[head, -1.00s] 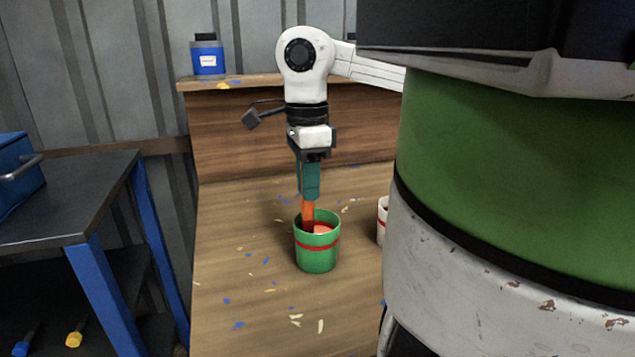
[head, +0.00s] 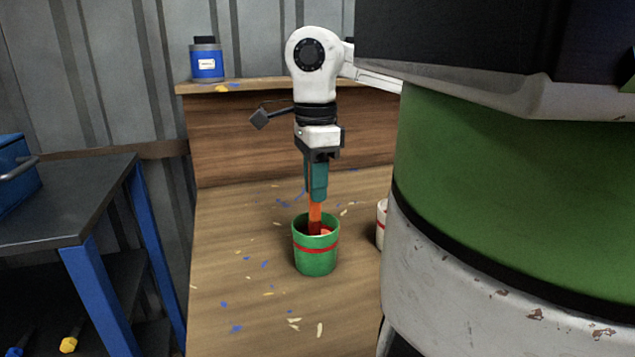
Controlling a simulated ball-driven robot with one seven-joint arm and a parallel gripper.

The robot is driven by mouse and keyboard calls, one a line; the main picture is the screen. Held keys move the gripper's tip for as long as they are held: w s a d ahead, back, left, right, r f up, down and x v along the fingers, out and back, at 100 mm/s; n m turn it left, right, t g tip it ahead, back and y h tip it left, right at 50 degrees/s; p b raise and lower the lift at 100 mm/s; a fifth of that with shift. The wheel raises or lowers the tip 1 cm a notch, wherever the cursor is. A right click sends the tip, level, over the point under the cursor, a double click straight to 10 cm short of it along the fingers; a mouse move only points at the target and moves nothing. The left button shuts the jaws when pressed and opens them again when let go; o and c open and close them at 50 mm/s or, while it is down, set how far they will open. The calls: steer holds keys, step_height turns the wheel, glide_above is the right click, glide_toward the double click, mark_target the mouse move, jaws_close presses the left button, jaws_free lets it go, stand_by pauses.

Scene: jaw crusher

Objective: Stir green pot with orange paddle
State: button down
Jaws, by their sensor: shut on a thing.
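The green pot (head: 314,262) with a red band stands upright on the wooden bench, and some red-orange content shows inside its rim. The orange paddle (head: 315,214) points down into the pot, and its lower end is hidden inside. My gripper (head: 318,172) is above the pot, pointing down, with its teal fingers shut on the upper part of the paddle. The fingertips are above the pot's rim and apart from it.
A blue jar (head: 206,62) sits on the raised back ledge. Blue and cream flecks litter the bench (head: 230,270). A dark cart (head: 75,200) with a blue case (head: 15,170) is at left.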

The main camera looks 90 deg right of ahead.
steer(key=shift+r, duration=0.1)
steer(key=shift+r+p, duration=3.35)
steer(key=shift+r, duration=1.5)
steer(key=shift+r+p, duration=1.75)
steer(key=shift+r, duration=0.75)
